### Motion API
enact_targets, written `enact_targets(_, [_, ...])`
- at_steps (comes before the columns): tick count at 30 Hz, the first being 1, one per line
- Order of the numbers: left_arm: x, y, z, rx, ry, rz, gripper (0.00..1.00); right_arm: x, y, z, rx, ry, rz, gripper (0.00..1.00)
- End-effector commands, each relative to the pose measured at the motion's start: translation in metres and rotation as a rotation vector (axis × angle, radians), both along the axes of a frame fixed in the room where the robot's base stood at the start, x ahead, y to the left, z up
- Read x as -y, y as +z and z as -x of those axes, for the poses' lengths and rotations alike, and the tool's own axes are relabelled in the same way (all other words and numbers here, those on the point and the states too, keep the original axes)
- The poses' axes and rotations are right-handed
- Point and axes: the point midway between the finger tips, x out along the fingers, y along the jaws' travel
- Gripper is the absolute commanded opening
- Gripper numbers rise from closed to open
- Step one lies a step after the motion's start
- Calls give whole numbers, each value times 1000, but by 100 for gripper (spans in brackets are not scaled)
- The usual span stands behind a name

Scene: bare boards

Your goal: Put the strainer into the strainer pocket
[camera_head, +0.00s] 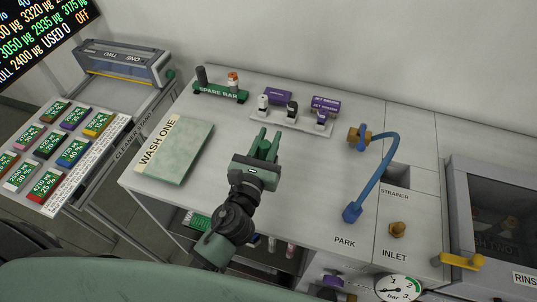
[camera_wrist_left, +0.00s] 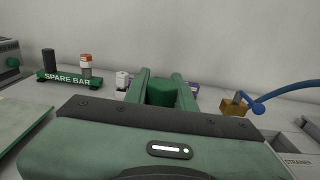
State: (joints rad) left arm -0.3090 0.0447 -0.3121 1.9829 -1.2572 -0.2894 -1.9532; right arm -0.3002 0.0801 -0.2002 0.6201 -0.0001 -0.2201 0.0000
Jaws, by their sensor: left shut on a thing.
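My left gripper (camera_head: 265,145) is over the white bench top, right of the wash one board, with its fingers pointing toward the wall. It is shut on a dark green piece, seen between the fingers in the left wrist view (camera_wrist_left: 160,93). The piece is mostly hidden, and I cannot tell whether it is the strainer. The strainer pocket (camera_head: 398,174) is a rectangular opening in the bench top, above the STRAINER label. It lies to the right of my gripper, beyond the blue pipe. My right gripper is not in view.
A blue pipe (camera_head: 376,175) on a brass fitting (camera_head: 359,138) stands between my gripper and the pocket. A brass inlet (camera_head: 397,229) is below the pocket. The spare bar (camera_head: 220,93) and a white jet rack (camera_head: 290,122) stand at the back. The wash two cabinet (camera_head: 490,210) is right.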

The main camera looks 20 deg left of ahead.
Motion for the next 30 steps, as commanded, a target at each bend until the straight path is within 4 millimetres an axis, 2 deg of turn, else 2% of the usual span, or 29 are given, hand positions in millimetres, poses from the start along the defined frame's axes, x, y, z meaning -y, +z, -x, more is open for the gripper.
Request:
enact_targets(9, [0, -44, 0, -1, 1, 2, 0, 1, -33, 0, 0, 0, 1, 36])
enact_targets(23, [0, -50, 0, 0, -1, 0, 0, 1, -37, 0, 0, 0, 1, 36])
enact_targets(24, [0, -50, 0, 0, -1, 0, 28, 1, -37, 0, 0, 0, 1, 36])
enact_targets(26, [0, -49, 0, 0, -1, 0, 44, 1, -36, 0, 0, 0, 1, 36])
enact_targets(30, [0, -49, 0, 0, -1, 0, 47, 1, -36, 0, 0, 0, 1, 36])
